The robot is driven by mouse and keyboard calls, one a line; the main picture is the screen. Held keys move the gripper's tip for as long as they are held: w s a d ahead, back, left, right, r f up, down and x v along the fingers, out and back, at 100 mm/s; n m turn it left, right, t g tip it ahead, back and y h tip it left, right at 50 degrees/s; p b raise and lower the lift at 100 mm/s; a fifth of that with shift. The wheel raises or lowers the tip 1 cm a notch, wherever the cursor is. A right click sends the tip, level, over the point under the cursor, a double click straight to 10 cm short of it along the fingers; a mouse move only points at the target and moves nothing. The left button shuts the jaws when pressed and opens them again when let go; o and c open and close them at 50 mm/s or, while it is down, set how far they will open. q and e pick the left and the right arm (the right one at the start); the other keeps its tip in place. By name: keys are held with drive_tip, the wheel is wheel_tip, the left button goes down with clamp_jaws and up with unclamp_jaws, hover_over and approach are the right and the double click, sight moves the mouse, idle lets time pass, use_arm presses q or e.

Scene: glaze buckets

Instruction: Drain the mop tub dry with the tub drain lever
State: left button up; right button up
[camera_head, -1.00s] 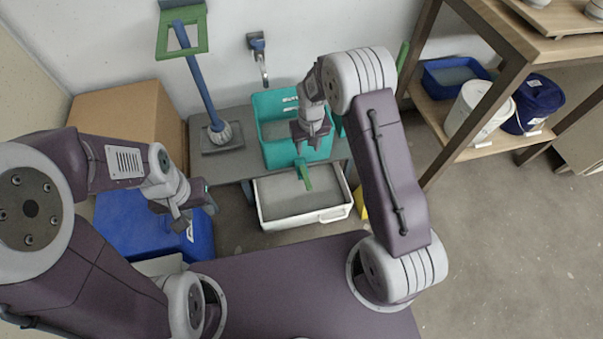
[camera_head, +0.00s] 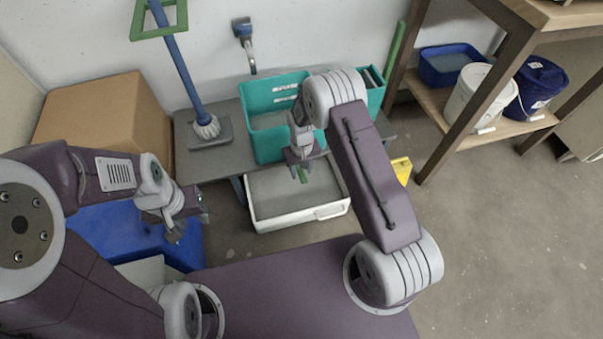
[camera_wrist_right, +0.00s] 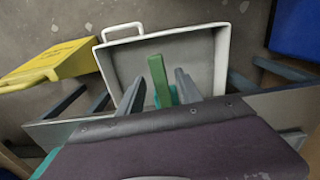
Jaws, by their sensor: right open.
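The teal mop tub (camera_head: 262,95) stands on the low grey bench, with grey liquid inside. The green drain lever (camera_head: 303,176) sticks out at its front, mostly hidden by my right gripper in the head view. My right gripper (camera_head: 301,163) is open over the lever. In the right wrist view the lever (camera_wrist_right: 157,78) stands between the spread fingers of my right gripper (camera_wrist_right: 160,84), with no clear grip on it. My left gripper (camera_head: 189,227) seems open and empty, over the blue container at the left, away from the tub.
A white basin (camera_head: 300,221) stands on the floor below the lever. A mop (camera_head: 182,75) stands on the bench to the left, and a tap (camera_head: 245,40) is on the wall. A cardboard box (camera_head: 105,112), a yellow object (camera_head: 401,169) and a shelf (camera_head: 440,105) flank the bench.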

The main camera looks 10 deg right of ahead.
drive_tip(key=shift+f, duration=0.1)
clamp_jaws()
idle(1.4)
